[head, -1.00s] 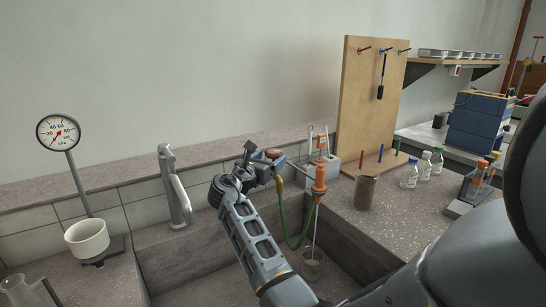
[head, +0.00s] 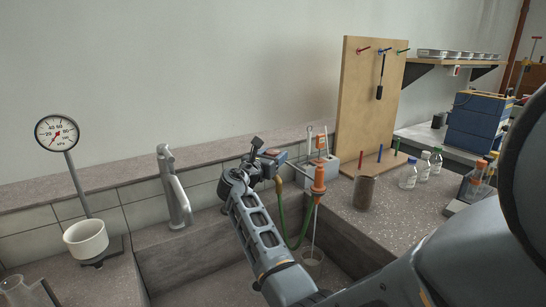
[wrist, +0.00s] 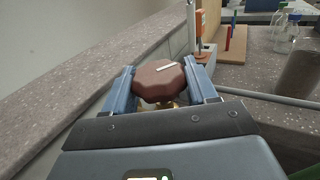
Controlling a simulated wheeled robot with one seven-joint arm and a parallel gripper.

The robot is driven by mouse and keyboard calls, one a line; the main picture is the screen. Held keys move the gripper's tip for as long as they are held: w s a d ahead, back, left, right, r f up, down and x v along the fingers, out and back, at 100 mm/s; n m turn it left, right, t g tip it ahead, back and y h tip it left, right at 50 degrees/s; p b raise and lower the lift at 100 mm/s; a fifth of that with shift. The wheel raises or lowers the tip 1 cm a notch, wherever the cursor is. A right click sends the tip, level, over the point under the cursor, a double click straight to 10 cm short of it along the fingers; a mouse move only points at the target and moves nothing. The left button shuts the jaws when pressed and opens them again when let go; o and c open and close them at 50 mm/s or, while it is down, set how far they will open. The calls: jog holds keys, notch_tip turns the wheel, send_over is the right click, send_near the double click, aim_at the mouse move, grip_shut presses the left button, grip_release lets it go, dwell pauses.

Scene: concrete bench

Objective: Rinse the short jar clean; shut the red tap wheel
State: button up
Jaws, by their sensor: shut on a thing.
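The red tap wheel (wrist: 160,84) is a dull red-brown knob with a white mark on top. It sits between the two blue fingers of my gripper (wrist: 162,86), which are shut on it from both sides. In the head view my gripper (head: 277,161) is at the back of the sink, and the wheel (head: 272,152) shows only in small part. A glass jar (head: 313,266), seemingly the short jar, stands in the sink below an orange nozzle (head: 319,178). A thin pale line runs from the nozzle down to the jar; whether water flows is unclear.
A green hose (head: 283,228) loops beside the nozzle. A grey faucet (head: 175,190) stands left of my arm. A dark jar (head: 365,193) and several bottles stand on the right counter. A pegboard (head: 356,110) rises behind. A white cup (head: 86,238) is at left.

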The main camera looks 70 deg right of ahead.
jog(key=shift+c, duration=1.3)
jog(key=shift+r+t+p, duration=0.1)
jog(key=shift+t+p, duration=0.2)
jog(key=shift+p, duration=0.35)
jog(key=n+t+p, duration=0.1)
jog(key=t+p, duration=0.1)
jog(key=p, duration=0.1)
jog(key=shift+s+r+n, duration=0.1)
jog(key=shift+r+n, duration=0.05)
jog(key=shift+n, duration=0.25)
jog(key=n+t+p, duration=0.3)
jog(key=t+p, duration=0.2)
jog(key=p, duration=0.1)
jog(key=shift+f+n+t+p, duration=0.25)
jog(key=shift+n+t+p, duration=0.2)
jog(key=shift+t, duration=0.25)
jog(key=shift+f, duration=0.1)
